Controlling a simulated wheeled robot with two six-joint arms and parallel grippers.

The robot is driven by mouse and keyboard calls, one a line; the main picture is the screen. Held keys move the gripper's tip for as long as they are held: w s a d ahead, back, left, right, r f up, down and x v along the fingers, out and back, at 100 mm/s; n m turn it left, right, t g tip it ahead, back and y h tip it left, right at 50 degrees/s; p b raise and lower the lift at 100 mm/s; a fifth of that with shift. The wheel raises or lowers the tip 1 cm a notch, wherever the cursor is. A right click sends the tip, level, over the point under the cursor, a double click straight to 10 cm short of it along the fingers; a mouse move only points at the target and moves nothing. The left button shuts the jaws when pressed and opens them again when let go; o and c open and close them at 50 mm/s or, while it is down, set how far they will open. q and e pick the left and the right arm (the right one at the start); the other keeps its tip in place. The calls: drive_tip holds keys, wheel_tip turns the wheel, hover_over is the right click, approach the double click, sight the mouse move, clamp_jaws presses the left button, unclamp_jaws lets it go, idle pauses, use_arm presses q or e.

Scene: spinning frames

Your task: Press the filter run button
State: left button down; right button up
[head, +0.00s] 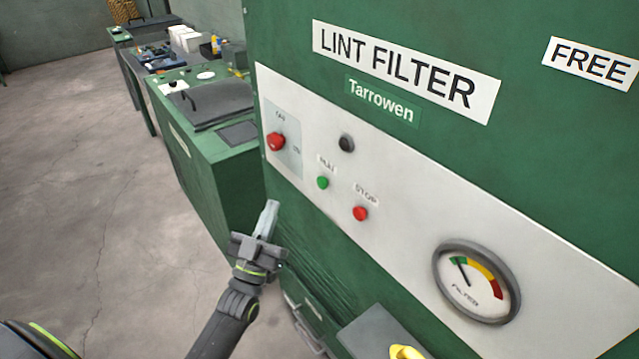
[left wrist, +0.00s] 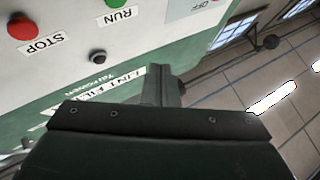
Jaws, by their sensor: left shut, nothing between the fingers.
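The green RUN button (head: 323,183) sits on the white control panel (head: 400,215) of the green lint filter cabinet, under its RUN label. It also shows at the top of the left wrist view (left wrist: 113,3), partly cut off by the frame edge. The red STOP button (head: 360,214) is to its lower right. My left gripper (head: 268,218) is shut and empty, with its fingertips below and left of the RUN button in the head view. It looks apart from the button. My right gripper is not in view.
A red OFF/ON rotary switch (head: 276,141), a black knob (head: 346,143) and a round filter gauge (head: 476,282) share the panel. A yellow object (head: 408,352) is at the bottom. Green machines (head: 205,130) stand behind left. The floor (head: 90,180) at left is clear.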

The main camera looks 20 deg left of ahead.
sight(323, 183)
use_arm(q)
drive_tip(key=w+d+b, duration=0.2)
drive_tip(key=w+d, duration=0.2)
drive_tip(key=w, duration=0.3)
drive_tip(key=shift+w+d, duration=0.25)
drive_tip(key=shift+w, duration=0.1)
drive_tip(key=shift+w+d+b, duration=0.1)
drive_tip(key=shift+b, duration=0.25)
idle(1.7)
drive_tip(key=shift+w+d, duration=0.15)
drive_tip(key=shift+w, duration=0.1)
drive_tip(key=shift+w+d, duration=0.25)
drive_tip(key=shift+w, duration=0.2)
idle(0.8)
drive_tip(key=shift+s+a, duration=0.45)
drive_tip(key=shift+s, duration=0.4)
